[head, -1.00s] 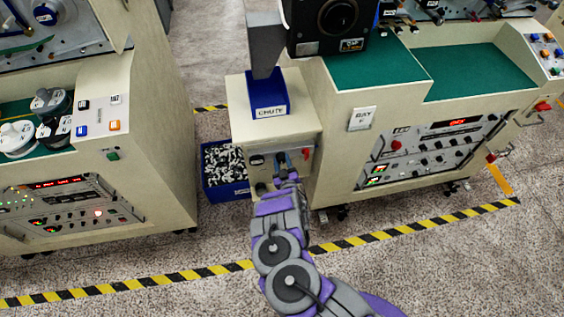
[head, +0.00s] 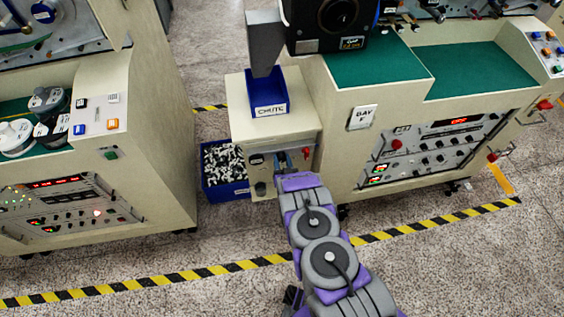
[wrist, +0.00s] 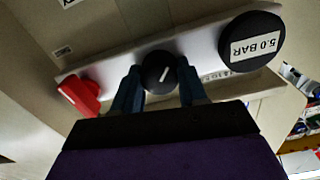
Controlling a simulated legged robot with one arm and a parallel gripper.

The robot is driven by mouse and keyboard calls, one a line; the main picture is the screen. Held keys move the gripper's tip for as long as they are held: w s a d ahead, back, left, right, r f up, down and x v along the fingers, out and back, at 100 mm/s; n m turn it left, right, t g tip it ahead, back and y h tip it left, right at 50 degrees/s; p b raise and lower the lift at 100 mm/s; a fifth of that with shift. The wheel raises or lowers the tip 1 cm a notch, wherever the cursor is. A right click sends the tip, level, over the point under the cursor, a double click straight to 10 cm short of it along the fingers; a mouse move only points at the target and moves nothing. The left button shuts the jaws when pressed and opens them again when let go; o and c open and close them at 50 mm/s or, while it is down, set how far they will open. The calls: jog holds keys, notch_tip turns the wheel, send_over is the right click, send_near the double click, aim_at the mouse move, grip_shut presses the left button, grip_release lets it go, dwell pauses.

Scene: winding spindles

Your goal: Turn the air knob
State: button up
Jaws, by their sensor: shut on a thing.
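The air knob (wrist: 160,73) is a round black knob with a white pointer line, which slants in the wrist view. It sits on a pale panel between a red handle (wrist: 80,94) and a black round gauge face (wrist: 251,41) reading 5.0 BAR. My gripper (wrist: 158,84) has its two blue fingers on either side of the knob and is shut on it. In the head view my gripper (head: 281,161) is at the front panel of the small cream cabinet (head: 245,131); the knob itself is hidden there.
A blue bin (head: 271,107) labelled CHUTE sits on the cabinet. A blue crate of small parts (head: 226,170) stands on the floor at its left. A larger console (head: 340,150) adjoins on the right. Yellow-black tape (head: 225,269) marks the open floor in front.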

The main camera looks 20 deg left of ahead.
jog(key=shift+m, duration=0.4)
jog(key=o, duration=1.1)
jog(key=shift+c, duration=0.2)
